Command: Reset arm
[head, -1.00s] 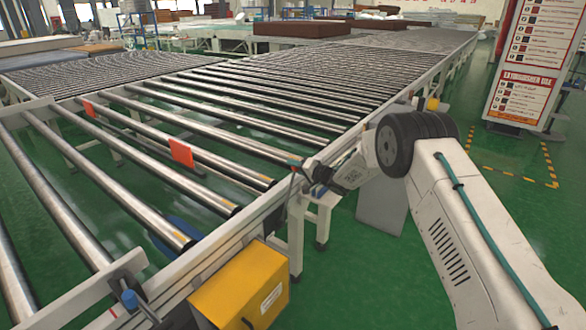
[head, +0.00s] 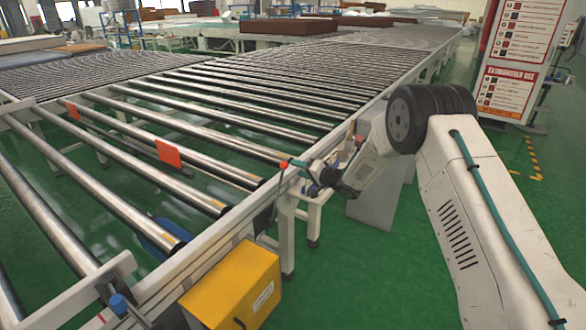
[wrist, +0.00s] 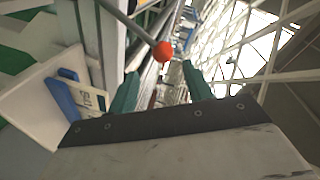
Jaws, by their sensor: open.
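My gripper (head: 318,174) is at the end of my white arm, beside the near rail of the roller conveyor (head: 235,225). In the wrist view its two teal fingers (wrist: 160,88) stand apart, open, with nothing held between them. A lever with a red-orange ball knob (wrist: 162,51) shows just beyond the fingers in the wrist view. The knob also shows in the head view (head: 283,165), on the rail just left of my gripper. The knob looks clear of the fingers.
A yellow box (head: 232,288) is fixed to the rail at the front. Red tags (head: 168,153) hang among the rollers. A brown mattress (head: 290,26) lies far back. A sign stand (head: 512,60) is at the upper right. Green floor is open between it and my arm.

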